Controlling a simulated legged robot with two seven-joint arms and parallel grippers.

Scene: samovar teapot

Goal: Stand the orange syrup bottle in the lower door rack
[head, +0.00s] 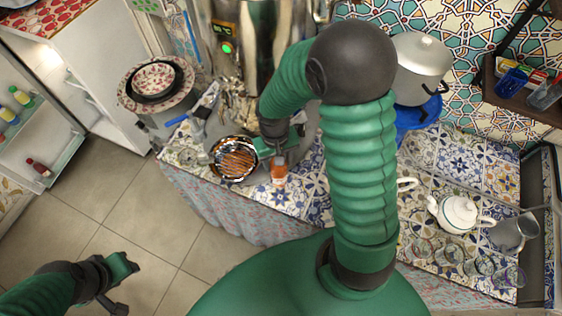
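The small orange syrup bottle (279,177) is near the front edge of the tiled counter, upright or nearly so. My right gripper (279,158) is at its upper part, with the fingers partly hiding it. I cannot tell whether they are closed on it or whether the bottle touches the counter. My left gripper (122,285) is low over the floor at the lower left, fingers apart and empty. The lower door rack (62,158) is on the open fridge door at the far left and holds a dark red bottle (39,168).
An upper door rack (30,112) holds several bottles. Beside my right gripper are a striped round bowl (235,158) and the samovar (262,45). A pot with a patterned bowl (155,80) stands between counter and fridge. A white teapot (458,214) and glasses stand right. Floor (130,210) is clear.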

